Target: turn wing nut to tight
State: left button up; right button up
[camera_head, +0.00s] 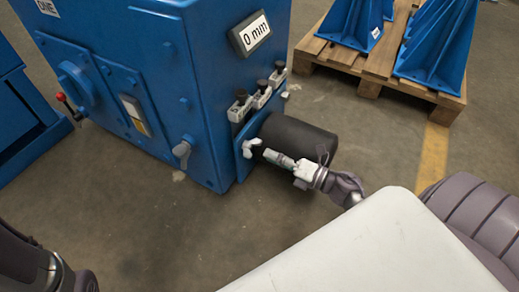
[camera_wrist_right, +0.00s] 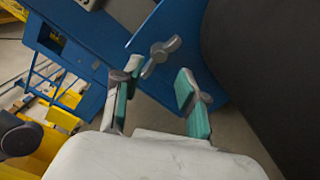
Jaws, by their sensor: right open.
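The grey wing nut (camera_head: 251,147) sits on a blue plate at the side of the blue machine, beside a dark cylinder (camera_head: 300,137). In the right wrist view the wing nut (camera_wrist_right: 161,56) lies tilted, just beyond and between the fingertips. My right gripper (camera_head: 276,157) is in front of the nut, level with the cylinder's lower edge. In the right wrist view its green-padded fingers (camera_wrist_right: 157,90) are apart with nothing between them. I cannot tell whether they touch the nut. Only part of my left arm shows at the lower left; its gripper is out of view.
The blue machine (camera_head: 150,70) carries a "0 mm" display (camera_head: 255,33) and several small clamps (camera_head: 260,94) above the cylinder. A grey lever (camera_head: 183,151) is on its front. A wooden pallet (camera_head: 380,68) with blue brackets stands behind. Bare floor lies in front.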

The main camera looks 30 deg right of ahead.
jog(key=v, duration=0.5)
jog(key=shift+s+d, duration=0.2)
jog(key=shift+s, duration=0.05)
